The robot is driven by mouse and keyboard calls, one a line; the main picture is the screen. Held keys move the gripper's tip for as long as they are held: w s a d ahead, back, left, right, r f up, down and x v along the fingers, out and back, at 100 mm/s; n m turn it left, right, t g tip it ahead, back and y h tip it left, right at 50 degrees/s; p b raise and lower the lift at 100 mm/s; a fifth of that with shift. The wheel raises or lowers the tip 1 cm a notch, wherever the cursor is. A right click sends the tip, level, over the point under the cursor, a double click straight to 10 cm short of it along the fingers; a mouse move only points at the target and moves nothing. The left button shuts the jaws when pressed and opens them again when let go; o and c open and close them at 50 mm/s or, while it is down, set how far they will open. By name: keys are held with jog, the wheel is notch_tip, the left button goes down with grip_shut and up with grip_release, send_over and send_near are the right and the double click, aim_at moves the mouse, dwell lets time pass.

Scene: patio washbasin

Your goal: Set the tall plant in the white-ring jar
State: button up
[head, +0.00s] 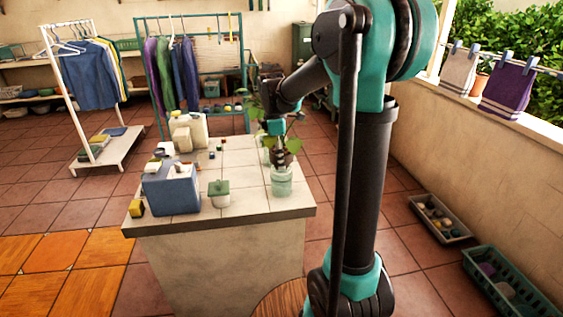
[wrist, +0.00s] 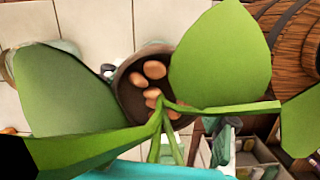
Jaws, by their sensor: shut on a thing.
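The plant in my grip has broad green leaves (wrist: 220,60) and stems that fill much of the wrist view. Below them is a round brown cup (wrist: 131,88) holding several orange-brown pebbles. In the head view, my gripper (head: 277,152) is over the right side of the counter, with leaves (head: 294,145) around it. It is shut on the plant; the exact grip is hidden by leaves. A pale green glass jar (head: 281,182) stands upright at the counter's right, close below the gripper. I cannot make out its ring colour, nor whether cup and jar touch.
The tiled counter (head: 245,208) also holds a green-lidded white pot (head: 219,193), a blue box (head: 171,188), a cream container (head: 188,131) and small blocks. Clothes racks stand behind. Crates (head: 510,285) lie on the floor at right.

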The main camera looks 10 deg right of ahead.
jog(key=shift+f, duration=0.9)
jog(key=shift+f, duration=0.3)
jog(key=shift+f, duration=0.3)
jog(key=o, duration=1.4)
jog(key=shift+r, duration=0.15)
jog(key=r, duration=0.4)
jog(key=a+r, duration=0.1)
jog(key=r, duration=0.7)
jog(key=shift+w+a+r, duration=0.1)
jog(key=shift+a+r, duration=0.1)
jog(key=shift+r, duration=0.1)
jog(key=s+d+f+m+t, duration=0.1)
jog(key=s+f+m, duration=0.4)
jog(key=s+f, duration=0.2)
jog(key=s+d+f+m+t+y, duration=0.1)
jog(key=s+d+f+m+t, duration=0.1)
jog(key=s+f+m, duration=0.3)
jog(key=s+d+f+m+t, duration=0.1)
jog(key=s+f+m, duration=0.4)
jog(key=s+f, duration=0.5)
jog(key=shift+s+d+f+m, duration=0.1)
jog(key=shift+d+m, duration=0.1)
jog(key=shift+d, duration=0.15)
jog(key=shift+s+d+f+m, duration=0.1)
jog(key=shift+d+m, duration=0.1)
jog(key=shift+d, duration=0.15)
